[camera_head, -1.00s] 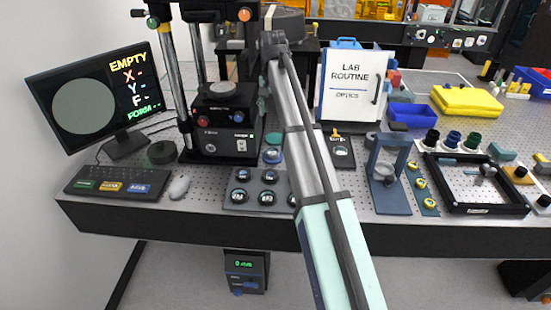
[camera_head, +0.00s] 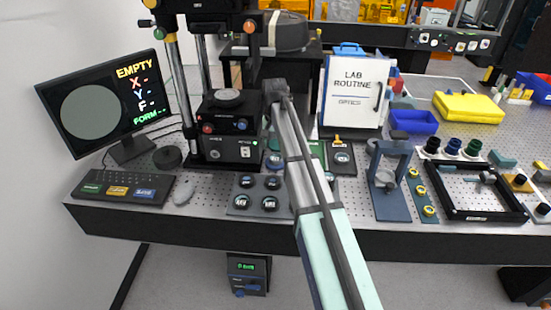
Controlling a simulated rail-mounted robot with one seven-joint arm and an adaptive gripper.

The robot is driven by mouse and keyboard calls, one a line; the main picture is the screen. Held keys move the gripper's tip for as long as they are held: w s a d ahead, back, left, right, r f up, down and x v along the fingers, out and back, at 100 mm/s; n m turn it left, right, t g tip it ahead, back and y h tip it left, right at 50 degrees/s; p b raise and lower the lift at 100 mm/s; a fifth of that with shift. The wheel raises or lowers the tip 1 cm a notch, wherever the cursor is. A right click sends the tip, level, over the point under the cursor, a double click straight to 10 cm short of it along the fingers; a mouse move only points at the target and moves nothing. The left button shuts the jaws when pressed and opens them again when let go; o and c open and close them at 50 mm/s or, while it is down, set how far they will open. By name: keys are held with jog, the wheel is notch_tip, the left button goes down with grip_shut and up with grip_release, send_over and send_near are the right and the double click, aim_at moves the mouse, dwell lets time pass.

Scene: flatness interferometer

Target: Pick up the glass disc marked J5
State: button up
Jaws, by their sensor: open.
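Several small dark round pieces with pale labels, such as the one at front left (camera_head: 241,201) and the one beside it (camera_head: 269,203), sit in a grey tray (camera_head: 256,192) at the front of the bench. Their labels are too small to read, so I cannot tell which is J5. My arm crosses the right part of this tray and may hide more pieces. My gripper cannot be made out; the arm's far end stops at a dark joint near the instrument.
The interferometer (camera_head: 231,125) stands behind the tray; the monitor (camera_head: 104,106) reads EMPTY. Right are a lab routine board (camera_head: 353,88), a blue stand (camera_head: 390,180) and a black frame (camera_head: 474,191).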

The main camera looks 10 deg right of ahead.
aim_at(275, 158)
jog(key=shift+d+f+p, duration=0.1)
jog(key=shift+f+p, duration=1.1)
jog(key=shift+f, duration=1.4)
jog(key=c, duration=1)
